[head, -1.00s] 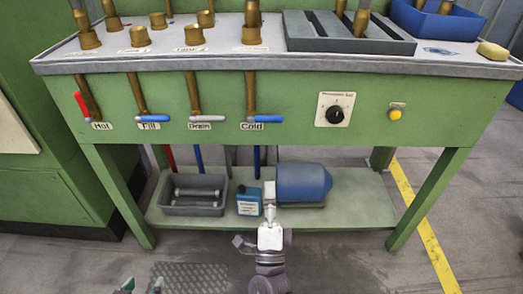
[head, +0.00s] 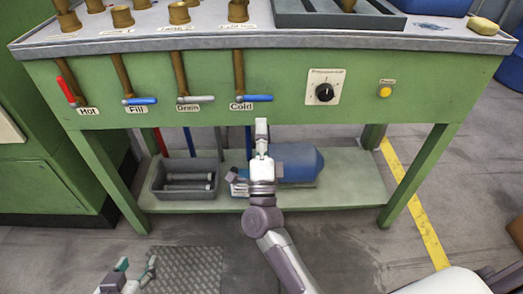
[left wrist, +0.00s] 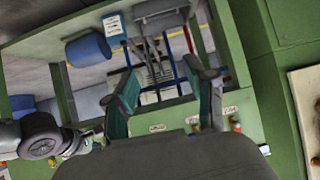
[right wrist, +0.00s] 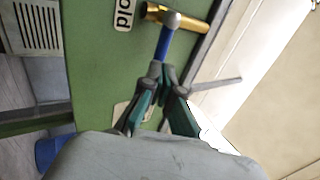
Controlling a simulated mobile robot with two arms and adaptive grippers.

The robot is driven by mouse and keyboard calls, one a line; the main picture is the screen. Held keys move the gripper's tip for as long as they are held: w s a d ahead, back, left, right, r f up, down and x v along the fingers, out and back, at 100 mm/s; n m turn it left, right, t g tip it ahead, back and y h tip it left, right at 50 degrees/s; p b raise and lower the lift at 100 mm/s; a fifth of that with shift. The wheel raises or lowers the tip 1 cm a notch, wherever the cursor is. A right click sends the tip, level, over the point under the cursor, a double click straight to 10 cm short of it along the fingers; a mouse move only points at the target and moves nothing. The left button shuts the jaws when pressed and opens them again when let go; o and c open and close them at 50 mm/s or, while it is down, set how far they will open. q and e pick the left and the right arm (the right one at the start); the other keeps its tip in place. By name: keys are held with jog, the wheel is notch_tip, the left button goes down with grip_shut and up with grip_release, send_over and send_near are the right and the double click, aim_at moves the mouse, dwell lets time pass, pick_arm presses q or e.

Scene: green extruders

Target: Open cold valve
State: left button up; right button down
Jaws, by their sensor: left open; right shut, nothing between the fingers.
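The cold valve's blue handle (head: 258,98) lies level, pointing right from its brass pipe (head: 239,72), above the "Cold" label (head: 241,106). My right gripper (head: 261,128) points up just below the handle, its fingers shut and empty. In the right wrist view, the right fingertips (right wrist: 168,78) are close to the free end of the blue handle (right wrist: 163,45); I cannot tell whether they touch. My left gripper (head: 135,272) is low at the front left, far from the valve. Its fingers are spread apart and empty in the left wrist view (left wrist: 160,88).
The red hot lever (head: 66,90), blue fill lever (head: 140,101) and grey drain lever (head: 195,99) are left of the cold valve. A black dial (head: 324,93) and yellow button (head: 386,91) are to its right. A grey bin (head: 158,190) and blue canister (head: 298,163) stand on the lower shelf.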

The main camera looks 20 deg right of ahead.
aim_at(256, 98)
pick_arm(q)
jog(key=shift+w+d+r+t, duration=0.35)
jog(key=shift+w+r+t, duration=0.15)
jog(key=shift+r, duration=0.1)
pick_arm(e)
jog(key=shift+x, duration=2.15)
